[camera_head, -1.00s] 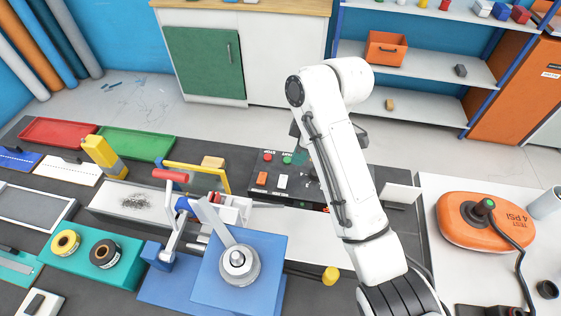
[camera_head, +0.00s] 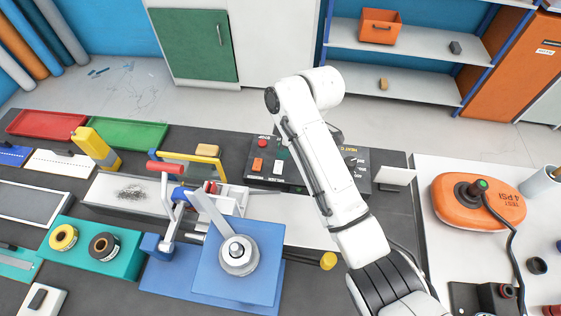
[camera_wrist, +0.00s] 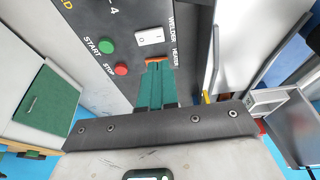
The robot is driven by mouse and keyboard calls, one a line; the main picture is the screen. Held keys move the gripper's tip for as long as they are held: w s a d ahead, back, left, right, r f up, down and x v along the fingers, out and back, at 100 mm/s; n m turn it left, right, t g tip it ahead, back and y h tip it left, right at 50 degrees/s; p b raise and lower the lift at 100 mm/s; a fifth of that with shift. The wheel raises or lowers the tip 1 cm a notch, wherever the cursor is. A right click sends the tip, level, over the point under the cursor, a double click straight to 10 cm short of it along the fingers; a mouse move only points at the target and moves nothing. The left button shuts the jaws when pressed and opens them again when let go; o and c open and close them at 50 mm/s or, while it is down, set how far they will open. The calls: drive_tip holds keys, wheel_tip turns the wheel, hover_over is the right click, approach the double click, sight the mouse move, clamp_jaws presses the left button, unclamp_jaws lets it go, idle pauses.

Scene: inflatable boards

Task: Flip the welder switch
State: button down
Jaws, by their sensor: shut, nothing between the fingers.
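The dark control panel (camera_head: 304,183) stands at the back of the bench, partly behind my arm. In the wrist view, its white rocker switch (camera_wrist: 149,37) is beside the WELDER label. An orange switch (camera_wrist: 153,59) is beside the HEATER label. In the head view, the orange switch (camera_head: 258,165) is left of the white one (camera_head: 278,168). My gripper (camera_wrist: 154,70) has green fingers, shut and empty. Its tips overlap the lower edge of the orange switch in the wrist view, just below the white switch; I cannot tell contact. In the head view, my arm mostly hides the gripper.
The panel has a green START button (camera_wrist: 106,46) and a red STOP button (camera_wrist: 121,69). A blue machine (camera_head: 240,262) with a lever stands in front, left of my arm. An orange inflatable (camera_head: 478,200) lies on the white table at right.

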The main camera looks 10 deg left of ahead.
sight(277, 170)
drive_tip(key=x, duration=0.4)
drive_tip(key=d+p+x, duration=0.1)
drive_tip(key=x, duration=0.2)
drive_tip(key=shift+f, duration=0.3)
drive_tip(key=shift+f, duration=0.1)
